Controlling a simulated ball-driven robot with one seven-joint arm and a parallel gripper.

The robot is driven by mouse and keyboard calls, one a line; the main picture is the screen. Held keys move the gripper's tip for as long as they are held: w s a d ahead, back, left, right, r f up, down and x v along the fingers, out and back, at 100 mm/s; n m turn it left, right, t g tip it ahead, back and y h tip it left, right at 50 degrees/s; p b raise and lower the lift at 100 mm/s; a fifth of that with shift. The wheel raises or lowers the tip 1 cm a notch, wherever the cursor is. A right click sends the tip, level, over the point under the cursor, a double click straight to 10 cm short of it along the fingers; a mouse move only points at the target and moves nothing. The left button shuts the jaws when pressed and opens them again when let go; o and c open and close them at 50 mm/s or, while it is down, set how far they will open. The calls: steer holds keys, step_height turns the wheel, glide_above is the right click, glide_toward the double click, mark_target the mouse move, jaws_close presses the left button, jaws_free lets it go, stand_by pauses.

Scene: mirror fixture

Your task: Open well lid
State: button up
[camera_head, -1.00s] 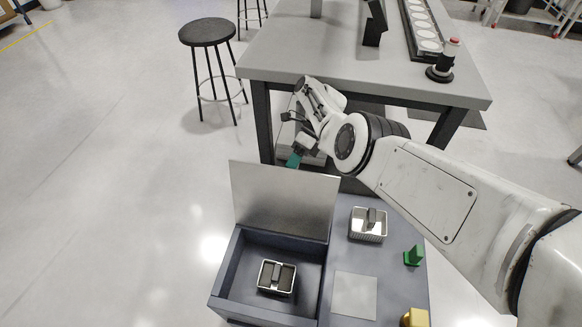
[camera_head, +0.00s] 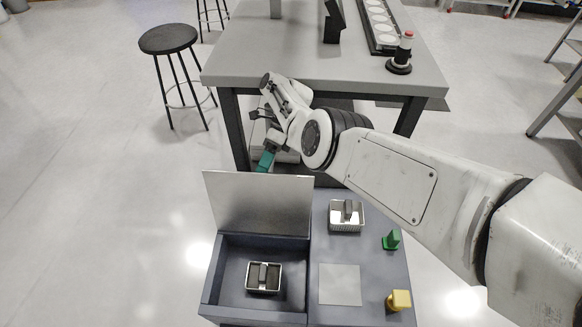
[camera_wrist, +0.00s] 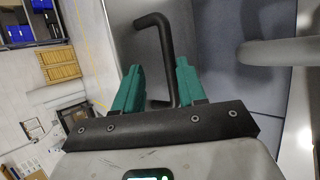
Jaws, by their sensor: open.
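The well (camera_head: 230,285) is a dark grey open box at the left of the fixture. Its lid (camera_head: 258,203), a plain grey panel, stands raised at the well's far edge. My gripper (camera_head: 266,158) is just beyond the lid's top edge, its teal fingers pointing down and partly hidden. In the wrist view, my gripper (camera_wrist: 158,66) is open, with one teal finger on each side of a black bracket-shaped handle (camera_wrist: 169,60). The handle's long bar lies nearer the right finger; I cannot tell whether they touch.
A small metal-framed box with a dark handle (camera_head: 263,277) sits in the well. Right of it are a metal basket (camera_head: 346,216), a pale square plate (camera_head: 340,284), a green piece (camera_head: 391,240) and a yellow block (camera_head: 398,300). A workbench (camera_head: 310,70) and stool (camera_head: 168,40) stand behind.

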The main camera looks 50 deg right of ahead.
mark_target(260, 178)
steer(key=s+r+p, duration=0.1)
steer(key=p, duration=0.1)
steer(key=s+r+p, duration=0.1)
steer(key=r+p, duration=0.1)
steer(key=shift+a, duration=0.2)
steer(key=s+a+r+p, duration=0.2)
steer(key=s+r+p, duration=0.5)
steer(key=s+p, duration=0.4)
steer(key=p, duration=0.4)
steer(key=shift+s+p, duration=0.3)
steer(key=shift+s, duration=0.1)
steer(key=shift+r, duration=0.1)
steer(key=s+d+n+h, duration=0.5)
steer(key=s+n+h, duration=0.2)
steer(key=s+n, duration=0.5)
steer(key=s+a+r+n+t+h, duration=0.1)
steer(key=s+a+r+n, duration=0.2)
steer(key=n, duration=0.6)
steer(key=s+a+r+n+t+h, duration=0.1)
steer(key=s+a+r+n, duration=0.3)
steer(key=a+n, duration=0.3)
steer(key=shift+a+r+n+h, duration=0.3)
steer(key=shift+r+n, duration=0.4)
steer(key=shift+n, duration=0.2)
